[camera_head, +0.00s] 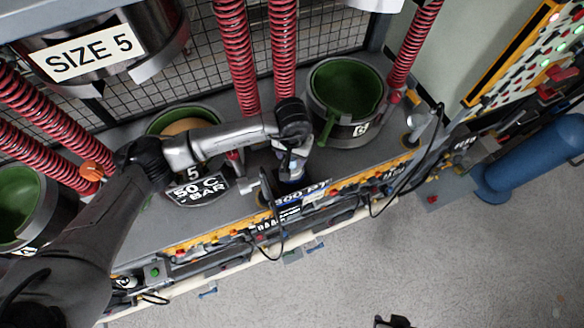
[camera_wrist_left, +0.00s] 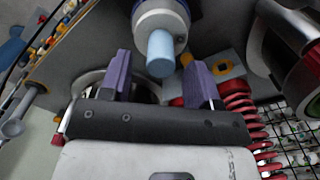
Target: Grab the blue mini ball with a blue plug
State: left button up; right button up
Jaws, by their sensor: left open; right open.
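The blue mini ball (camera_wrist_left: 205,8) shows as a dark blue edge at the top of the left wrist view, mostly cut off. Its light blue plug (camera_wrist_left: 160,52) points toward my left gripper from a white and grey collar. My left gripper (camera_wrist_left: 160,68) is open, with one purple finger on each side of the plug's line and visible gaps to it. In the head view, my left gripper (camera_head: 290,170) is over the shelf's front part, above a dark blue patch (camera_head: 290,187) that looks like the ball, mostly hidden. My right gripper (camera_head: 393,322) is partly visible at the bottom edge, away from the ball.
Green-lined pots stand on the grey shelf, one right (camera_head: 345,88) of my left gripper and one behind my arm (camera_head: 182,120). Red springs (camera_head: 283,45) and a mesh rise behind. A cabled rail runs along the shelf's front.

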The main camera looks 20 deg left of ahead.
aim_at(292, 168)
pick_arm(q)
jog(key=shift+f+p, duration=0.35)
jog(key=shift+f, duration=1.4)
grip_shut()
